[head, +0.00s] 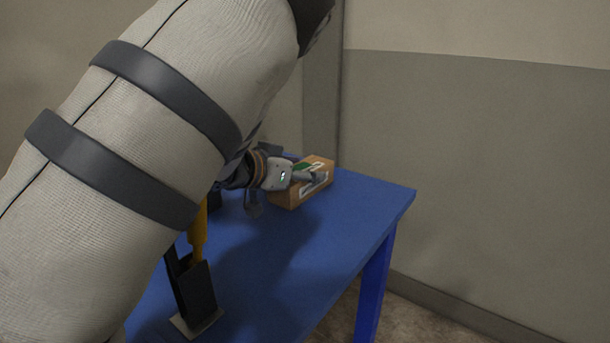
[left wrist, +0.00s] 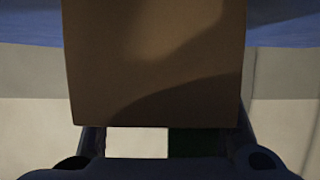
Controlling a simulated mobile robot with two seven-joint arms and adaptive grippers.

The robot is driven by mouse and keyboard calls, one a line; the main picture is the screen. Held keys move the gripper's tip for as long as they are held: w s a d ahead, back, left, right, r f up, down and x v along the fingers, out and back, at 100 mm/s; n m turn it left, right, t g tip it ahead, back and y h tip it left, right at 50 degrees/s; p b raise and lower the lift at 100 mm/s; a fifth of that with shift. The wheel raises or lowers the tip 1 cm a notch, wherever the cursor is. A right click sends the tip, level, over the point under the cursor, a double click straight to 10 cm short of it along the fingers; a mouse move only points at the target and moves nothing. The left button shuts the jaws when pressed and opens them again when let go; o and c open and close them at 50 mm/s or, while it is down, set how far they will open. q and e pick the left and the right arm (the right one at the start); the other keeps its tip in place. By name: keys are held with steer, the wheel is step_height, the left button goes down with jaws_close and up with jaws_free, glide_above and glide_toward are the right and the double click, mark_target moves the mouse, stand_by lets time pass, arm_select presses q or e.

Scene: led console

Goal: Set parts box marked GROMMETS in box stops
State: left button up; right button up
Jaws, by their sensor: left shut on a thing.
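A brown parts box (head: 320,173) with a white and green label is at the far part of the blue table in the head view. My left gripper (head: 305,177) is shut on it, with a finger across the label side. The label's words are too small to read. In the left wrist view the box (left wrist: 155,60) fills the middle between the fingers, with a white and green patch at its lower edge. I cannot tell whether the box touches the table. No box stops can be made out. My right gripper is not in view.
The blue table (head: 345,230) has bare room in front of and to the right of the box. A dark upright holder (head: 192,290) with a yellow-handled thing (head: 198,232) stands near the front left. My left arm hides the table's left side. A grey wall (head: 480,150) stands behind.

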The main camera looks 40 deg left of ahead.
arm_select(q)
steer(key=o, duration=1.2)
steer(key=shift+o, duration=0.2)
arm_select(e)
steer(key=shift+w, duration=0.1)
arm_select(q)
steer(key=shift+s+r, duration=0.3)
steer(key=p+v, duration=0.1)
steer(key=v, duration=0.4)
steer(key=p+v, duration=0.2)
steer(key=v, duration=0.4)
steer(key=shift+r, duration=0.25)
steer(key=shift+s, duration=0.2)
steer(key=shift+f, duration=0.2)
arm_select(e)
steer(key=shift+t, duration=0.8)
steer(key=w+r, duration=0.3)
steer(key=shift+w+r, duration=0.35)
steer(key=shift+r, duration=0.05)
